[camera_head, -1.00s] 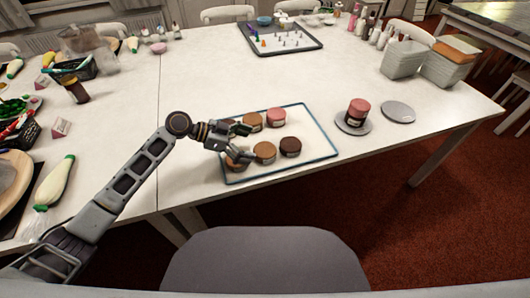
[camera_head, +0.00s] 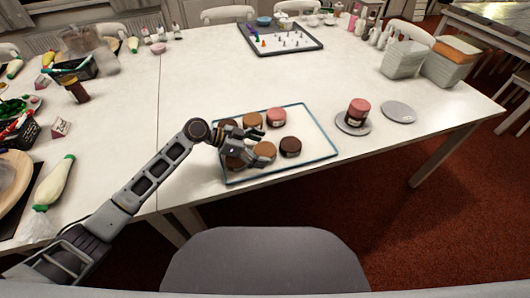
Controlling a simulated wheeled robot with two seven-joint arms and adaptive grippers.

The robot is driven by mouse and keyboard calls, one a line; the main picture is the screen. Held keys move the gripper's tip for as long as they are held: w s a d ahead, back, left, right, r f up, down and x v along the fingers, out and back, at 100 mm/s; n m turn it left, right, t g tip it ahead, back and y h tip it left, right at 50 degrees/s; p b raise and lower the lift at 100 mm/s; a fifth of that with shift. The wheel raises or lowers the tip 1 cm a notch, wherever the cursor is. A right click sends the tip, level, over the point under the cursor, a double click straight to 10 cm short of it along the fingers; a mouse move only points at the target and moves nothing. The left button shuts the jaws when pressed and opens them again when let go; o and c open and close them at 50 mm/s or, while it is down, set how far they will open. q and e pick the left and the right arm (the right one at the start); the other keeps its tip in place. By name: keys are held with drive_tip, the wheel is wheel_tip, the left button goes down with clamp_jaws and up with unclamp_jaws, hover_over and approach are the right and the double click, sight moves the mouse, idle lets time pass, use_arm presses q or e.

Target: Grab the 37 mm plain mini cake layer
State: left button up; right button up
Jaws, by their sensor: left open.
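Several round mini cake layers lie in two rows on a blue-rimmed tray (camera_head: 324,140). Tan layers include a back one (camera_head: 252,119) and a front middle one (camera_head: 265,150). A pink layer (camera_head: 276,115) is at the back right and a dark brown one (camera_head: 290,146) at the front right. Size labels are too small to read, so I cannot tell which is the 37 mm plain one. My left gripper (camera_head: 263,147) is open over the tray, its fingers on either side of the front middle tan layer in the picture; contact is unclear. It partly hides the left layers. My right gripper is out of view.
A pink layer on a dark one (camera_head: 358,109) stands on a round grey turntable (camera_head: 346,127) right of the tray. An empty grey disc (camera_head: 398,111) lies beyond it. A grey chair back (camera_head: 265,260) is in front. Table between tray and turntable is clear.

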sight(261, 149)
use_arm(q)
drive_tip(key=c, duration=1.1)
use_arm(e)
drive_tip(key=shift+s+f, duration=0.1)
use_arm(q)
drive_tip(key=shift+r, duration=0.15)
drive_tip(key=shift+r, duration=0.6)
wheel_tip(261, 149, up, 7)
drive_tip(key=shift+f+p, duration=0.1)
drive_tip(key=shift+p, duration=0.4)
drive_tip(key=shift+r, duration=0.85)
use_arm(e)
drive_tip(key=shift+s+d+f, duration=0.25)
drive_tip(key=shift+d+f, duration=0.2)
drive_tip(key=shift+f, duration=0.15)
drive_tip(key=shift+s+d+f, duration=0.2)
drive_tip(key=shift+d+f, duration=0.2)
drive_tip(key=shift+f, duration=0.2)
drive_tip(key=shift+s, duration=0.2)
